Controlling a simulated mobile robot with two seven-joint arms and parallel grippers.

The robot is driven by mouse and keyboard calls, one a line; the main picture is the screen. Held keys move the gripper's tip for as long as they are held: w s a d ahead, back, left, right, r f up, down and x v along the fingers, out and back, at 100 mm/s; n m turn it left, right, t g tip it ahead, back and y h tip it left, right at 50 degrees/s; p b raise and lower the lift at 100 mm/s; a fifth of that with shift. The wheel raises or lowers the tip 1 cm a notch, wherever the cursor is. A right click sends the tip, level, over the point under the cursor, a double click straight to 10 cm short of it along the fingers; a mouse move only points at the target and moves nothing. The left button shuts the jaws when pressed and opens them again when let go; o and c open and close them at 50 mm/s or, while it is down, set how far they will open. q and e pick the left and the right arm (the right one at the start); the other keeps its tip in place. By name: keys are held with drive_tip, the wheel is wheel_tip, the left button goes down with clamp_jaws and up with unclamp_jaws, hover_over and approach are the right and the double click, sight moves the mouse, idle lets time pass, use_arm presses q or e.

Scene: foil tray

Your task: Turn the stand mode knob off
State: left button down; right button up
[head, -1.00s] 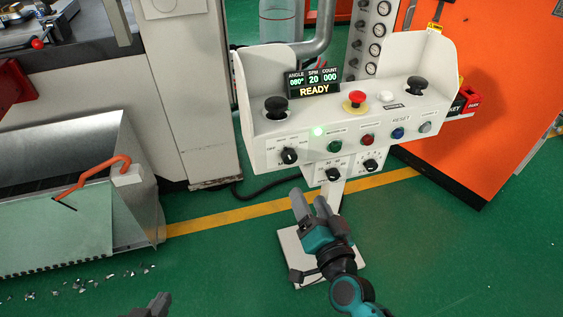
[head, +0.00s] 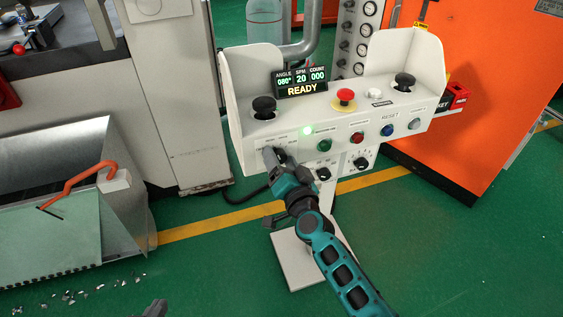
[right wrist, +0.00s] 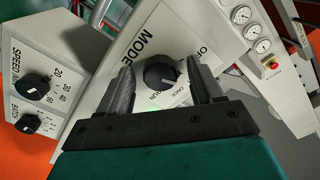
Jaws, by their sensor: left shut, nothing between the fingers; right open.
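The mode knob (right wrist: 160,74) is a round black knob on the pale panel marked MODE in the right wrist view. Its white mark points to the lower right there, and a RUN label is just below it. My right gripper (right wrist: 160,66) is open, with one finger on each side of the knob; whether they touch it is unclear. In the head view my right gripper (head: 271,157) is at the left of the stand's front panel and covers most of the knob. Only the dark tip of my left gripper (head: 155,308) shows at the bottom edge, shut and empty.
The control stand (head: 228,95) also carries a red emergency button (head: 345,95), black palm buttons, several coloured buttons and two lower knobs. An orange cabinet (head: 485,100) stands to the right. A metal chute (head: 125,200) is at left.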

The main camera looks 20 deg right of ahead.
drive_tip(key=shift+c, duration=0.4)
drive_tip(key=c, duration=0.9)
drive_tip(key=shift+c, duration=0.4)
